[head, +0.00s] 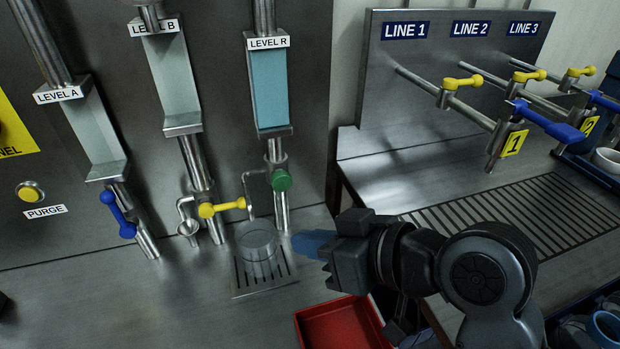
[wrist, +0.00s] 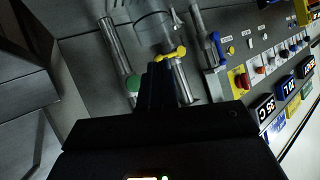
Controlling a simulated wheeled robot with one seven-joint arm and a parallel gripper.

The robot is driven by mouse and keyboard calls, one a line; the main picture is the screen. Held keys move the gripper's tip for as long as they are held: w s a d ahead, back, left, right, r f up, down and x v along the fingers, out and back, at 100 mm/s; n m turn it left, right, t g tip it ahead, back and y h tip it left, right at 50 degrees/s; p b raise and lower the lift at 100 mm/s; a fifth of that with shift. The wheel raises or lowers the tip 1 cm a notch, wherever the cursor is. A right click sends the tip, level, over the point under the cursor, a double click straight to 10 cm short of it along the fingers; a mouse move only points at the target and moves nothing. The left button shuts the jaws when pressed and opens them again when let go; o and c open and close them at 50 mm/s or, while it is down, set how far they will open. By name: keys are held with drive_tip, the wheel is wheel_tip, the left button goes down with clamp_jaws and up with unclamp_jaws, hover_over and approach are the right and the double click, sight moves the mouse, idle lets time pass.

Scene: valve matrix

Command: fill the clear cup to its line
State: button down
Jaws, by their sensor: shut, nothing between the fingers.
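The clear cup (head: 258,247) stands upright on a small slotted drain below the LEVEL R gauge (head: 268,88); I cannot make out its line or any liquid in it. It also shows in the wrist view (wrist: 153,28). A yellow valve handle (head: 222,207) sits just above and left of the cup, roughly level. A green round knob (head: 281,180) is on the pipe under LEVEL R. My gripper (head: 304,243) is shut and empty, right of the cup and apart from it. In the wrist view its fingers (wrist: 160,85) point toward the yellow handle (wrist: 172,54).
A blue valve handle (head: 117,214) hangs under LEVEL A at left, near a yellow PURGE button (head: 30,192). A red tray (head: 340,322) lies at the front. Pipes with yellow and blue handles and a grated bench (head: 510,225) stand at right.

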idle(0.3)
drive_tip(key=b, duration=0.2)
approach(278, 190)
drive_tip(key=shift+w+a+f, duration=0.2)
drive_tip(key=shift+a+f, duration=0.35)
drive_tip(key=shift+a, duration=0.15)
drive_tip(key=shift+w+a+f, duration=0.2)
drive_tip(key=shift+a+f, duration=0.35)
drive_tip(key=shift+a, duration=0.15)
drive_tip(key=shift+w+a+f, duration=0.25)
drive_tip(key=shift+a+f, duration=0.3)
drive_tip(key=shift+a, duration=0.15)
drive_tip(key=shift+w+p, duration=0.2)
drive_tip(key=shift+p, duration=0.1)
drive_tip(key=shift+w+a, duration=0.1)
drive_tip(key=shift+w, duration=0.15)
drive_tip(key=shift+w+a, duration=0.15)
drive_tip(key=shift+w, duration=0.45)
idle(3.9)
